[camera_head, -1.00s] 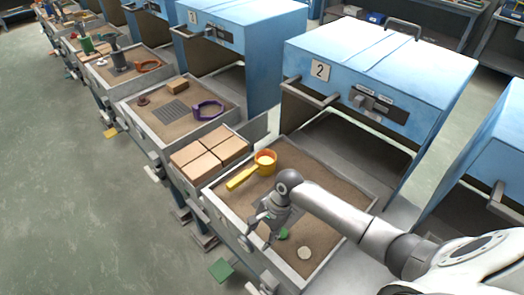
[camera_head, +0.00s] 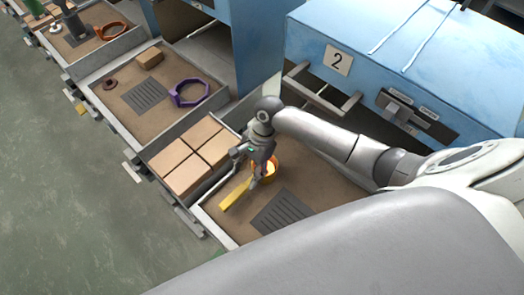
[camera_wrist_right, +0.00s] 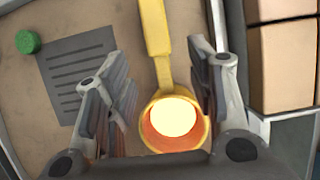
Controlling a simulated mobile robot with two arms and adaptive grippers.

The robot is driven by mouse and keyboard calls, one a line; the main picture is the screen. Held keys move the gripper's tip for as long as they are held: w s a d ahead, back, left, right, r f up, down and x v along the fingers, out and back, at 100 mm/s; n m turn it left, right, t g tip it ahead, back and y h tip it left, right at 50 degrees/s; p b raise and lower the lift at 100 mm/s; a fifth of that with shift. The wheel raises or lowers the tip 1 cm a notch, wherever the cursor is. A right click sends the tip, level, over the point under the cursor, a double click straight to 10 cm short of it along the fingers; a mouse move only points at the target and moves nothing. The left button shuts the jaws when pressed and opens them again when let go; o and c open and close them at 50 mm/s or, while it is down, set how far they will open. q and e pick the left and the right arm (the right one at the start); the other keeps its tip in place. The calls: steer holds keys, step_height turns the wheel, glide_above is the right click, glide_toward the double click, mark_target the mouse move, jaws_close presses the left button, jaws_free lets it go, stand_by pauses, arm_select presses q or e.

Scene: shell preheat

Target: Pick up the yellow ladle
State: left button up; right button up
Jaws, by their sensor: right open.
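The yellow ladle lies on the brown bed of the tray (camera_head: 211,217) below the blue unit marked 2. Its yellow handle (camera_head: 235,195) points toward the lower left; its orange-rimmed cup (camera_head: 272,170) is partly hidden behind my right gripper (camera_head: 254,170). In the right wrist view the ladle's handle (camera_wrist_right: 154,35) and glowing cup (camera_wrist_right: 174,122) show between the two fingers of my open right gripper (camera_wrist_right: 160,85). The fingers stand apart on either side of the ladle, with nothing held. My left gripper is out of view.
Tan blocks (camera_head: 181,176) stand left of the ladle. A grey slotted plate (camera_head: 284,211) and a green round piece (camera_wrist_right: 27,43) are on the tray. The blue unit (camera_head: 310,38) rises behind. A neighbouring tray holds a purple ring piece (camera_head: 205,92).

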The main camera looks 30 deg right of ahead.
mark_target(244, 185)
steer(key=shift+a+f, duration=0.2)
steer(key=shift+f, duration=0.2)
steer(key=shift+a+f, duration=0.1)
steer(key=shift+f, duration=0.15)
steer(key=p+x, duration=0.1)
steer(key=x, duration=0.3)
steer(key=shift+s+f, duration=0.15)
steer(key=shift+a+f, duration=0.15)
steer(key=shift+f, duration=0.1)
steer(key=c, duration=1)
jaws_close()
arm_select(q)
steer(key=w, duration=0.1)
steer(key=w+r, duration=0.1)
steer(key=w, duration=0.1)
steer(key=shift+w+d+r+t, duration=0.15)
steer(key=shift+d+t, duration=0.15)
